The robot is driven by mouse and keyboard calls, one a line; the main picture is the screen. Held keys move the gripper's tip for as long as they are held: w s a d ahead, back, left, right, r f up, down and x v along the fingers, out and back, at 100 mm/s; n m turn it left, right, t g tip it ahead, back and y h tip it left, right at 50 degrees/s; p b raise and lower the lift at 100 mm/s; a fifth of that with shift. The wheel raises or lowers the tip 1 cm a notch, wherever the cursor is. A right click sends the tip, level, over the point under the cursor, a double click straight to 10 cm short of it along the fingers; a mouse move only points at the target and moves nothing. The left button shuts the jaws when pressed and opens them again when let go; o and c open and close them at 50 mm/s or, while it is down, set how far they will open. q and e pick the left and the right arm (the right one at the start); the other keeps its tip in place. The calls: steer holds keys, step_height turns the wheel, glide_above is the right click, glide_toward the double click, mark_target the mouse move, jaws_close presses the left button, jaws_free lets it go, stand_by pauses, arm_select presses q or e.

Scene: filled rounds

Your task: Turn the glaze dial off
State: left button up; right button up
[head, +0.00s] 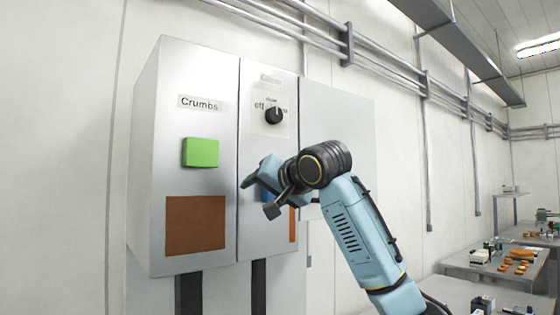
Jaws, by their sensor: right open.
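The black round dial (273,116) sits on a pale plate high on the middle panel of the grey cabinet. Its mark seems to point up, toward a small word that looks like "slow"; "off" is printed to its left. The panel's title above is too blurred to read, so I cannot tell if it says glaze. My right gripper (259,194) is open and empty, in front of the middle panel, below the dial and apart from it. My left gripper is out of view.
The left panel (185,140) is labelled "Crumbs" and has a green button (201,152) and a brown square (195,226). My right arm hides part of the middle panel's lower area. Pipes (346,45) run along the wall. Tables (486,266) with small items stand at the right.

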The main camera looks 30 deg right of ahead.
steer(key=s+d+r+m+t, duration=0.1)
steer(key=s+d+r+m, duration=0.15)
steer(key=s+r, duration=0.45)
steer(key=s+d+r+m+t, duration=0.15)
steer(key=d+r, duration=0.25)
steer(key=r, duration=0.7)
steer(key=p, duration=0.6)
glide_toward(276, 115)
steer(key=shift+t, duration=0.25)
steer(key=w, duration=0.7)
steer(key=shift+w+a+f, duration=0.15)
steer(key=shift+w, duration=0.4)
steer(key=shift+f, duration=0.1)
steer(key=c, duration=1)
